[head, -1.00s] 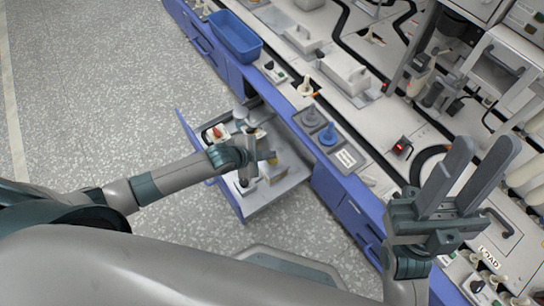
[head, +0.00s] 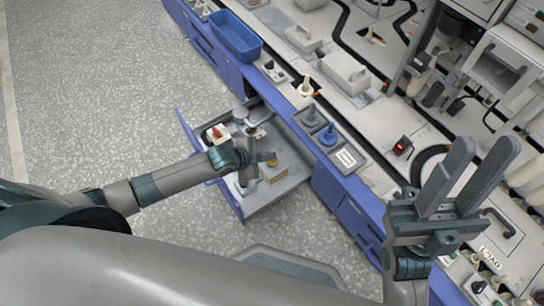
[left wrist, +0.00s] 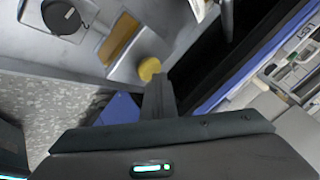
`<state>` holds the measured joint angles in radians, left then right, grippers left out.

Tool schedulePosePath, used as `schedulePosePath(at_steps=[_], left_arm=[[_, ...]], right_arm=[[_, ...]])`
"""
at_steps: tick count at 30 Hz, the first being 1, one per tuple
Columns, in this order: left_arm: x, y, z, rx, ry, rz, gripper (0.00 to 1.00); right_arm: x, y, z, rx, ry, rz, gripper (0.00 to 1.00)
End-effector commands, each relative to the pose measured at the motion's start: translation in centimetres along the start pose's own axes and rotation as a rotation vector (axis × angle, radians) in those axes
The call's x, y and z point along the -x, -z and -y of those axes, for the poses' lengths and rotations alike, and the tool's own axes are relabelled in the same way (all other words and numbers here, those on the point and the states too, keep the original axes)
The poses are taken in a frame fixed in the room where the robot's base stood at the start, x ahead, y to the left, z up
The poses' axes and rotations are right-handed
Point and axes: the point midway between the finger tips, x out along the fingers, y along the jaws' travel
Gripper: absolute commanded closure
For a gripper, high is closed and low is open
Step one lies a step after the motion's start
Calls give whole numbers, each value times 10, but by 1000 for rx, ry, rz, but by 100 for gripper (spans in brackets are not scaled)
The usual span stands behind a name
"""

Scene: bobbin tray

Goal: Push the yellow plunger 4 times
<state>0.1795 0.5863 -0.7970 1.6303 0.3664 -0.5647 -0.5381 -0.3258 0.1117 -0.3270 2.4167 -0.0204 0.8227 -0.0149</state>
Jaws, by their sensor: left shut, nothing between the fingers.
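The yellow plunger (head: 273,163) is a small round yellow knob in the open drawer, with a tan block beside it. In the left wrist view the plunger (left wrist: 149,68) stands over a grey metal base, just beyond my fingertips. My left gripper (head: 272,156) is shut and empty, with its tips close to the knob; it also shows in the left wrist view (left wrist: 157,80). I cannot tell whether the tips touch the plunger. My right gripper (head: 486,142) is open and empty, raised over the bench at the right.
The open drawer (head: 262,201) also holds a red-and-white item (head: 217,133) and the tan block (head: 280,177). The bench behind carries a blue bin (head: 236,38) and a blue knobbed piece (head: 328,134). The floor at the left is clear.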

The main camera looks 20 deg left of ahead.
Motion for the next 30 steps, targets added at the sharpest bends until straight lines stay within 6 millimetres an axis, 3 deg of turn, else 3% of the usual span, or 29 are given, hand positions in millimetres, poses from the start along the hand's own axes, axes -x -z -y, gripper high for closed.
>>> schedulePosePath(at_steps=[16, 30], left_arm=[[0, -2, -2, 0, -3, 3, 100], [15, 9, 10, 0, -2, 3, 100]], right_arm=[[-1, 0, 0, 0, 1, -1, 69], [-23, 6, 0, 0, 0, 0, 69]])
